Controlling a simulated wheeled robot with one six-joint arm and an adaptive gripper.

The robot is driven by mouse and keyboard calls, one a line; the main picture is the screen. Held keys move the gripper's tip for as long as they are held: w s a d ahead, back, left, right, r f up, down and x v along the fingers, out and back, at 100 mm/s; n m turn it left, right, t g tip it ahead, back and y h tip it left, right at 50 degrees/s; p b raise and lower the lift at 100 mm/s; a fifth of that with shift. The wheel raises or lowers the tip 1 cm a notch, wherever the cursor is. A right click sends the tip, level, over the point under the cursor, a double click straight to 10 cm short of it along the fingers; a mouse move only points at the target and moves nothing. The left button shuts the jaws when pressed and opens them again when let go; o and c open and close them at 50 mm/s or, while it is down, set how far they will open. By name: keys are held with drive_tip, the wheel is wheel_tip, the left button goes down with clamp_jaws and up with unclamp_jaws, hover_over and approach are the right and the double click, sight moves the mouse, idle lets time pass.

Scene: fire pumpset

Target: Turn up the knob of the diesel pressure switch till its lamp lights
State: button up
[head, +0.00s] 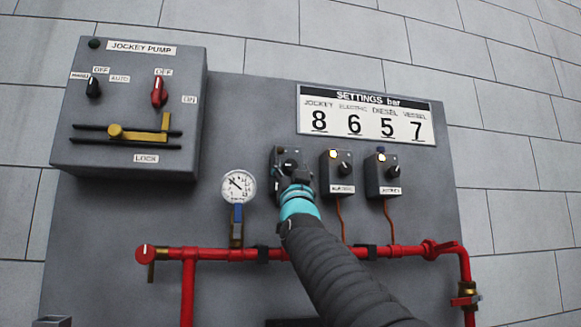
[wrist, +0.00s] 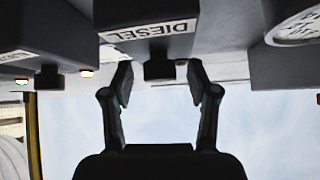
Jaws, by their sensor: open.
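The diesel pressure switch (head: 279,157) is the leftmost of three small dark boxes on the panel. In the head view it is partly hidden behind my gripper (head: 294,184), and I see no lit lamp on it. In the wrist view its DIESEL label (wrist: 150,31) shows upside down. Its dark knob (wrist: 160,70) sticks out from the box. My gripper (wrist: 161,85) is open, one finger on each side of the knob, with gaps showing. I see no clear contact.
Two similar switches (head: 336,172) (head: 383,175) stand to the right, both with lit yellow lamps. A pressure gauge (head: 239,187) is close on the left. Red pipes (head: 210,254) run below. The settings sign (head: 366,118) above reads 5 for diesel. The jockey pump box (head: 130,110) is upper left.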

clamp_jaws()
drive_tip(key=shift+r+m+h+p, duration=0.2)
drive_tip(key=shift+m+h+p, duration=0.2)
drive_tip(key=shift+m+p, duration=0.2)
drive_tip(key=shift+f+m+h+p, duration=0.1)
drive_tip(key=shift+m+h+p, duration=0.25)
drive_tip(key=shift+m+h, duration=0.2)
drive_tip(key=shift+f, duration=0.1)
unclamp_jaws()
drive_tip(key=shift+s+f, duration=0.1)
drive_tip(key=shift+s, duration=0.05)
drive_tip(key=a+v, duration=0.1)
drive_tip(key=v, duration=1)
drive_tip(key=shift+s+d+f, duration=0.25)
drive_tip(key=shift+d+f, duration=0.1)
drive_tip(key=shift+d, duration=0.1)
